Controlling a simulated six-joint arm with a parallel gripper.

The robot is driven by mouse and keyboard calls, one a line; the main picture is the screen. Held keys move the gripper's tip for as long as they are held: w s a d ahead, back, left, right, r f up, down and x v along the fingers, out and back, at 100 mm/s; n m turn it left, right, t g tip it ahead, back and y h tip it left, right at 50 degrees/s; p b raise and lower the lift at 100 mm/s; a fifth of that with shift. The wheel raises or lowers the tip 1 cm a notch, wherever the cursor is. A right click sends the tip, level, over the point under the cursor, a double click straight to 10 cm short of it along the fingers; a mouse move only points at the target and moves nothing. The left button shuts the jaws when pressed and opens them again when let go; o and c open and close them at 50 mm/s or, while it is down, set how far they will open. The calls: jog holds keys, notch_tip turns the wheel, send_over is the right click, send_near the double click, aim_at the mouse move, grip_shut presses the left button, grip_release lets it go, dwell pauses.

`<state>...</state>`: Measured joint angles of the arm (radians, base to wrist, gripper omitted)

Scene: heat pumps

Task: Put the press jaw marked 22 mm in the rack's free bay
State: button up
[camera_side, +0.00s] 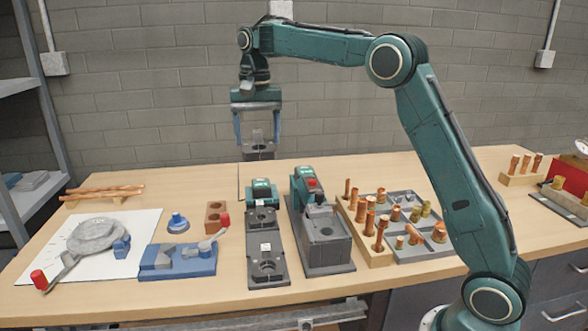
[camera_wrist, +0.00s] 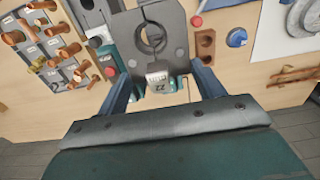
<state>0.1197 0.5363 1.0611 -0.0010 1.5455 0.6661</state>
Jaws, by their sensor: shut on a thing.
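My gripper (camera_side: 258,138) is shut on a grey press jaw (camera_side: 258,147), held in the air above the back of the bench. In the wrist view the jaw (camera_wrist: 174,45) sits between the fingers of my gripper (camera_wrist: 160,78); its round opening faces away and its white label reads 22, upside down. A long dark grey holder (camera_side: 268,281) with a green-topped end stands below and nearer the camera. It appears to be the rack and bears dark jaw-like parts with a small white label. I cannot make out which bay is free.
Right of the holder stands a grey block unit (camera_side: 327,252) with a green, red-buttoned head. Farther right are copper fittings in a wooden block (camera_side: 378,258) and grey tray (camera_side: 429,255). A blue bender (camera_side: 178,262) and white sheet (camera_side: 75,273) lie left. The back bench strip is mostly clear.

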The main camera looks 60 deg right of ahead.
jog(key=shift+f, duration=11.2)
jog(key=shift+f, duration=0.45)
